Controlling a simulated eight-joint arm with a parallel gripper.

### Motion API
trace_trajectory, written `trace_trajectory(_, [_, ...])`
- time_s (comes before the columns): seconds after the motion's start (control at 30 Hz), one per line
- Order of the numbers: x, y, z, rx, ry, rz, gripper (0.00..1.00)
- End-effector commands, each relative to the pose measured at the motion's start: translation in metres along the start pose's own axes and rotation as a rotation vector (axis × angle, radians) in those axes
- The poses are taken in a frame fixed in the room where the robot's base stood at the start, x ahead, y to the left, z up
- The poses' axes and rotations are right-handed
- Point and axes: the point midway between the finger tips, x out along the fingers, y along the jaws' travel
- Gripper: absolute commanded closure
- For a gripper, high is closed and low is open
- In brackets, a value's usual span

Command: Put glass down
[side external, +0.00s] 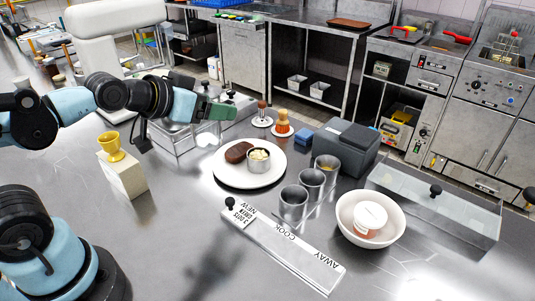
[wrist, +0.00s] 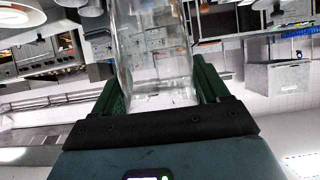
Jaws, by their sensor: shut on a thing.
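A clear glass (wrist: 155,45) fills the middle of the wrist view. My gripper (wrist: 157,78) has its green fingers on either side of the glass and is shut on it. In the side view, my gripper (side external: 222,108) is held above the steel counter, left of and behind the white plate (side external: 222,180). The glass is too clear and small to make out surely there. The glass looks empty in the wrist view.
A yellow cup (side external: 113,148) sits on a pale block (side external: 123,175).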

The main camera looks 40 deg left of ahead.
Motion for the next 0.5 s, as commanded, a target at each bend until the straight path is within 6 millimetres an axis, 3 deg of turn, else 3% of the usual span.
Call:
trace_trajectory(0.13, [-0.003, 0.0, 0.022, 0.0, 0.001, 0.001, 0.63])
trace_trajectory(0.5, [0.004, 0.017, 0.043, 0.047, 0.0, 0.093, 0.63])
